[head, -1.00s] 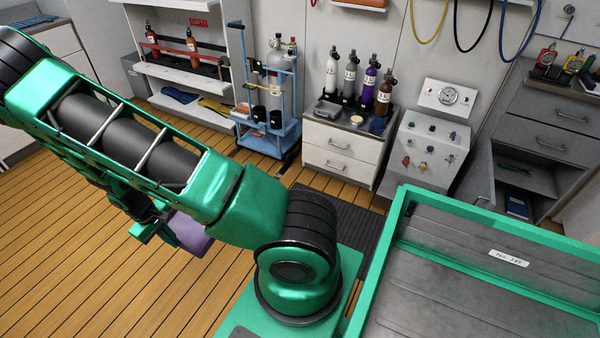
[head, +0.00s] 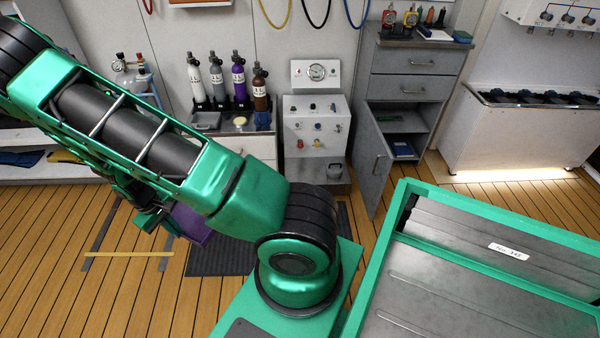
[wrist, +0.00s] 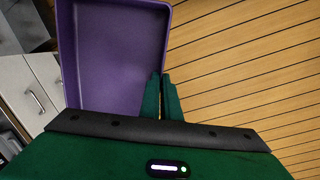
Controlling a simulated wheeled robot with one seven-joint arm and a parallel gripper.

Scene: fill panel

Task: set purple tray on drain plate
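The purple tray (head: 192,224) hangs below my arm in the head view, partly hidden by the arm. In the wrist view the purple tray (wrist: 112,50) fills the upper left, and its inside looks empty. My gripper (wrist: 161,78) is shut on the tray's right rim, one finger on each side of it. In the head view my gripper (head: 150,218) is mostly covered by the arm. I cannot tell for sure which thing is the drain plate; a small grey tray (head: 205,121) lies on the counter left of the gauge panel.
Several gas bottles (head: 238,82) stand at the back of the counter. A gauge panel (head: 316,125) is to its right, then a grey cabinet (head: 410,88) with an open door (head: 372,165). A dark mat (head: 222,258) lies on the wood floor. A white trough unit (head: 520,130) stands far right.

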